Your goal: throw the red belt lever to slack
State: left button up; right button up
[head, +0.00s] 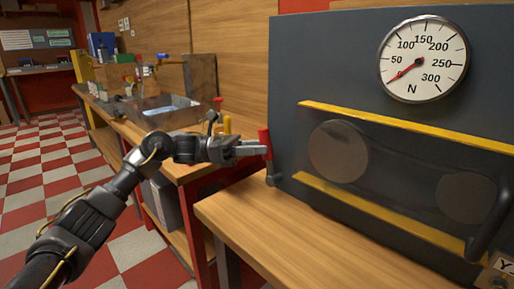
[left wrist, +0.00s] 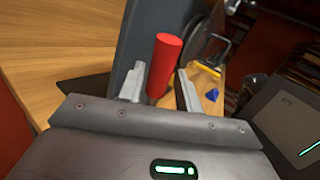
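The red belt lever (head: 265,140) stands upright at the left front edge of the dark grey housing. Its red cylindrical grip (left wrist: 165,62) also shows in the left wrist view. My left gripper (head: 258,150) is at the lever, its fingers reaching it from the left. In the left wrist view the left gripper's fingers (left wrist: 160,88) are apart, with the red grip between them or just beyond the tips. A gap shows on the grip's right side. The lever's lower part is partly hidden. My right gripper is in neither view.
A round gauge (head: 422,60) marked N has its red needle below 50. Yellow rails (head: 370,205) border a dark window with two discs behind it. A black handle (head: 490,220) is at right. A wooden bench (head: 290,235) is clear in front. A metal tray (head: 172,110) is farther left.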

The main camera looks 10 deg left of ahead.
pick_arm(q)
jog(key=shift+a, duration=0.1)
